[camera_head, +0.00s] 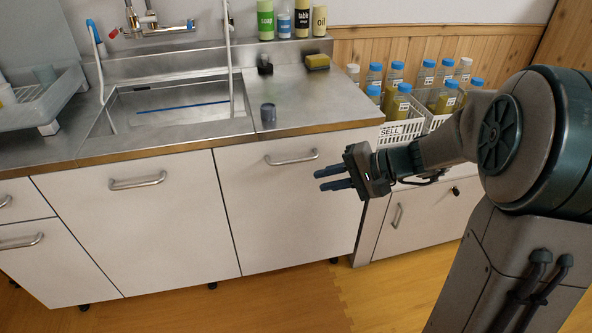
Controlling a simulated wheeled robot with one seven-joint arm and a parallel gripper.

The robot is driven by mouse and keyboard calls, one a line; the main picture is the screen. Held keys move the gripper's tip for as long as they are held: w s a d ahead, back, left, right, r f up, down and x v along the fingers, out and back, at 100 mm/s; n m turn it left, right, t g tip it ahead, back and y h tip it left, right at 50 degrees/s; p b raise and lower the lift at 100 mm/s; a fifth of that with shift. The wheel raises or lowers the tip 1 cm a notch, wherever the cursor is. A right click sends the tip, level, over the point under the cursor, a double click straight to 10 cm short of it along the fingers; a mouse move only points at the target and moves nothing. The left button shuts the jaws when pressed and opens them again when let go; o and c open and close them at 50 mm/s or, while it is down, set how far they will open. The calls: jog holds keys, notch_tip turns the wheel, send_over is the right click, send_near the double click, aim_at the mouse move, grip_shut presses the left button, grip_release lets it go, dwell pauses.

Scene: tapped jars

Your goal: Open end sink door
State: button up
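The end sink door (275,220) is the white panel at the right end of the sink cabinet, and it looks shut. Its curved metal handle (291,159) runs across near the top of the panel. My gripper (321,180) is in front of the door's right part, a little below and to the right of the handle. Its two dark fingers point left with a gap between them. Nothing shows between the fingers, and they look apart from the handle.
Another white door with a handle (137,182) is to the left, with drawers beyond it. The steel worktop (320,95) overhangs the doors and holds a small dark cup (268,115). White crates of jars (402,133) stand to the right above a low cabinet (425,220). The wooden floor (300,300) in front is clear.

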aim_at(298, 161)
jog(key=w+d+f+m+t+y+b, duration=0.3)
jog(key=w+d+f+t+b, duration=0.15)
jog(key=w+f, duration=0.4)
jog(key=x, duration=0.5)
jog(key=w+r+b+x, duration=0.1)
jog(key=x, duration=0.4)
jog(key=b+x, duration=0.1)
jog(key=x, duration=0.4)
jog(key=shift+w+d+r, duration=0.25)
jog(key=shift+r, duration=0.1)
grip_shut()
